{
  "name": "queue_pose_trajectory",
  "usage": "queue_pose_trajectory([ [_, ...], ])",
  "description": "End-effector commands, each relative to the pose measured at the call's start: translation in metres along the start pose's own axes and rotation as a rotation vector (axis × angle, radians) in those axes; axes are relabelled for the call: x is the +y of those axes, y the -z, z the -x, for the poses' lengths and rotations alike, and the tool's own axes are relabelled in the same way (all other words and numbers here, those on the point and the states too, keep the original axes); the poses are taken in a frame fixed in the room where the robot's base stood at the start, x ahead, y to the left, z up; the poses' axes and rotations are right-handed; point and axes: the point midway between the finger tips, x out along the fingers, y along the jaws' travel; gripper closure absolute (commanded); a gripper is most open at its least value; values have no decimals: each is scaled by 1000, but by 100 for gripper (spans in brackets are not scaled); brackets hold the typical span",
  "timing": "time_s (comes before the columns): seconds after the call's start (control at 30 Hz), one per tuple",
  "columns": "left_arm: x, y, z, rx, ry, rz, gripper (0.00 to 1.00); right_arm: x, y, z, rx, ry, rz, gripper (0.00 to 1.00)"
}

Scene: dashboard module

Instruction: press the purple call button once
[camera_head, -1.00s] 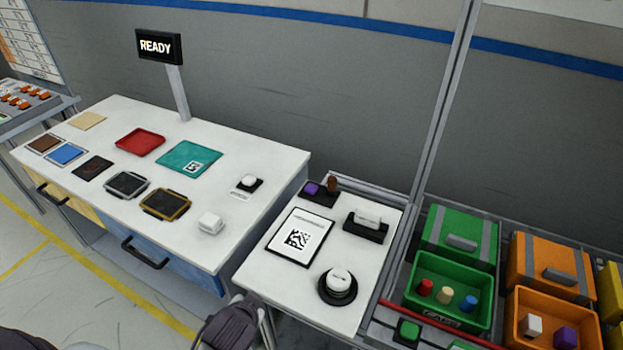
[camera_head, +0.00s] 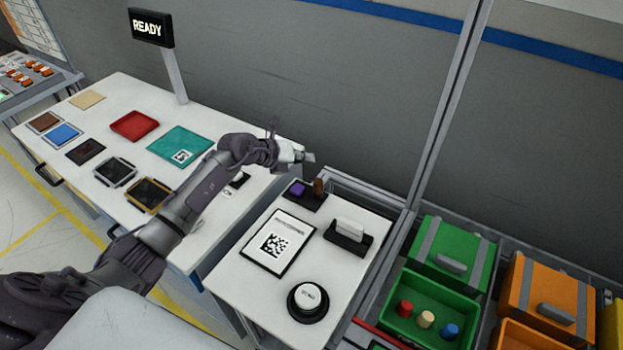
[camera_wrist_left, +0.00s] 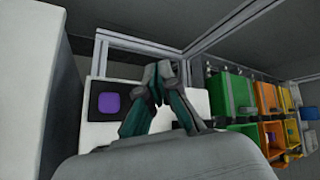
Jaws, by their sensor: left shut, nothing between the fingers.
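The purple call button (camera_head: 297,188) sits on a small dark base at the back left of the small white table, beside a brown knob (camera_head: 319,186). In the left wrist view the purple button (camera_wrist_left: 109,103) shows left of the fingers. My left gripper (camera_head: 308,157) is shut and empty. In the head view its tips appear just behind and above the button, with no contact visible. In the wrist view the gripper (camera_wrist_left: 157,90) points ahead, over the small table. My right gripper is not in view.
The small table (camera_head: 222,273) also holds a framed code sheet (camera_head: 295,230), a white block in a black holder (camera_head: 346,236) and a round white-topped device (camera_head: 308,300). A metal post (camera_head: 440,120) rises at right. Green bins (camera_head: 432,292) stand beyond. A READY sign (camera_head: 150,27) is at left.

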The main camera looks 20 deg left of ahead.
Motion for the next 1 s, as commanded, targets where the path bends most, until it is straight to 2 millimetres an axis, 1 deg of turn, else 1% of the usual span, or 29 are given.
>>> queue_pose_trajectory([
  [0.03,13,-6,4,22,-61,-23,100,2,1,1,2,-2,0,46],
  [0.1,26,-9,7,45,-120,-40,100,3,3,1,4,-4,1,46],
  [0.2,35,-11,10,61,-159,-50,100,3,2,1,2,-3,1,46],
  [0.3,36,-11,10,63,-165,-52,100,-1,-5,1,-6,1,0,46],
  [0.43,36,-10,10,62,-162,-52,100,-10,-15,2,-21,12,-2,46],
  [0.53,36,-10,10,62,-161,-52,100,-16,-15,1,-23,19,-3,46],
  [0.67,38,-8,7,62,-160,-52,100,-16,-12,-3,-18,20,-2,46],
  [0.87,50,2,-4,63,-159,-52,100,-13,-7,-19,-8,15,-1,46],
  [1.0,62,12,-15,62,-159,-50,100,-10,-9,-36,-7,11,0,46],
])
